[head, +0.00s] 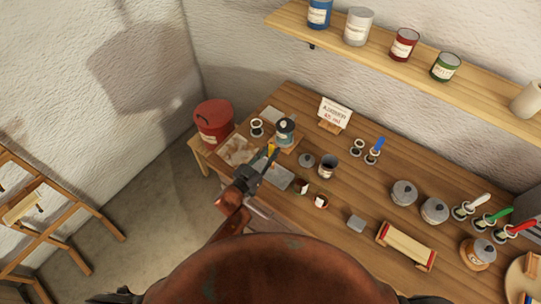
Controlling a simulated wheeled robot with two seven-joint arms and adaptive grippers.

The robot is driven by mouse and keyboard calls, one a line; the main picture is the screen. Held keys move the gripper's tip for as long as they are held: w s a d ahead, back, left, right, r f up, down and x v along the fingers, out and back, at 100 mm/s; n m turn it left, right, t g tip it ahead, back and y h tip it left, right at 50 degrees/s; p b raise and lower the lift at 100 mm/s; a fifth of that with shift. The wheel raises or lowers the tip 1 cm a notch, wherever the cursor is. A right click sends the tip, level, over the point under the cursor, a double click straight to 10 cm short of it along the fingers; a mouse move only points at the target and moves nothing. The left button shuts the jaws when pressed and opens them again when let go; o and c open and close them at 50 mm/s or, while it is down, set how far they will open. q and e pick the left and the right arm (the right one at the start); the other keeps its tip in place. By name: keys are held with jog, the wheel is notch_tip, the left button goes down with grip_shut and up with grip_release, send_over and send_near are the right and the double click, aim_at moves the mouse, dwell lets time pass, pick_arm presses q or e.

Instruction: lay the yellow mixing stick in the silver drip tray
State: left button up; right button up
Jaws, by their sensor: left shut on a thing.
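My left gripper (267,162) reaches over the left part of the wooden workbench, its fingers pointing up and to the right in the head view. It is shut on the yellow mixing stick (271,149), of which only a short yellow piece shows by the fingertips. The rest of the stick is hidden or too small to make out. The silver drip tray (281,178), a flat grey shape, lies on the bench just right of and below the fingers, partly covered by the gripper. I cannot tell the gripper's height above it. My right gripper is not in view.
A teal-labelled can (285,131) stands just beyond the fingers. A grey mug (328,166) and small jars (302,187) stand right of the tray. A red bucket (213,122) is at the left. The bench's middle has bare wood (360,190).

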pick_arm(q)
jog(key=shift+w+f, duration=0.2)
jog(key=shift+w, duration=0.05)
notch_tip(320, 180, down, 4)
jog(key=shift+w+a+r, duration=0.1)
jog(key=shift+w+r, duration=0.05)
jog(key=shift+r, duration=0.1)
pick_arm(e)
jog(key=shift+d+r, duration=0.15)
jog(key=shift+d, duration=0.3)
pick_arm(q)
jog(key=shift+f, duration=0.15)
jog(key=o, duration=0.8)
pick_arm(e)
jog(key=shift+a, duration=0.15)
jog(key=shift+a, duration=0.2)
